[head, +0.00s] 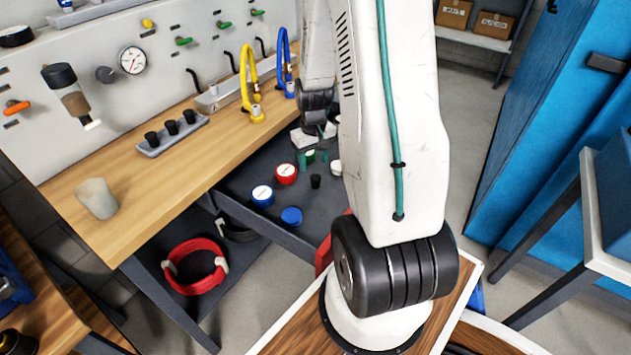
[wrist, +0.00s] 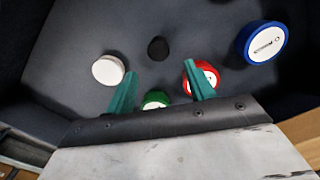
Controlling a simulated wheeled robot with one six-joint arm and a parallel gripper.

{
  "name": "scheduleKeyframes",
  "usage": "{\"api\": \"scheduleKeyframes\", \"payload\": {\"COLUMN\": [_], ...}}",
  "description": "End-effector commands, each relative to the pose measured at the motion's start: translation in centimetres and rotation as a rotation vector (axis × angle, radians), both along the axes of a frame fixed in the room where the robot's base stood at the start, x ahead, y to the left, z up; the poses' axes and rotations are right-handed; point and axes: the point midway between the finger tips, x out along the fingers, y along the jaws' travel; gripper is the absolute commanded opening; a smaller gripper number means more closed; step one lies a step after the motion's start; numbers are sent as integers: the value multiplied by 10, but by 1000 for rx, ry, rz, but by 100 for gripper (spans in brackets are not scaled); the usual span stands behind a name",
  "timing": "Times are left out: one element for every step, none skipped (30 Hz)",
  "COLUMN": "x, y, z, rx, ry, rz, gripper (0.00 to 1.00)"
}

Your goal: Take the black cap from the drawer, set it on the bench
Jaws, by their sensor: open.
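The black cap (head: 315,181) is a small dark piece standing in the open dark drawer (head: 240,185). In the wrist view the black cap (wrist: 158,48) lies beyond the gap between my fingertips, apart from them. My gripper (head: 312,160) has teal fingers and hangs over the drawer; in the wrist view my gripper (wrist: 160,68) is open with nothing held. The bench (head: 150,190) has a wooden top, to the left of the drawer.
Around the black cap are a white cap (wrist: 108,70), a red cap (wrist: 212,72), a green cap (wrist: 155,97) and a blue-rimmed cap (head: 262,195).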

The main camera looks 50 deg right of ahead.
Motion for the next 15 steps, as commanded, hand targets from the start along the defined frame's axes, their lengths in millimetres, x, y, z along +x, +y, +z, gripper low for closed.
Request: {"api": "scheduleKeyframes", "payload": {"x": [-1,-2,-3,-4,-6,-8,-9,-11,-13,-12,-12,-11,-11,-11,-11], "y": [1,1,1,2,3,3,4,4,5,5,4,4,4,4,4], "z": [-7,-10,-14,-17,-21,-27,-32,-37,-43,-47,-50,-54,-56,-58,-60], "rx": [2,2,2,2,3,2,4,3,3,2,2,2,2,2,1], "ry": [3,3,3,3,4,3,4,4,4,3,3,3,3,2,2], "rz": [0,0,0,0,0,0,0,0,0,0,0,0,0,0,0], "gripper": [54,54,54,54,54,54,54,54,54,54,54,54,54,54,54]}}
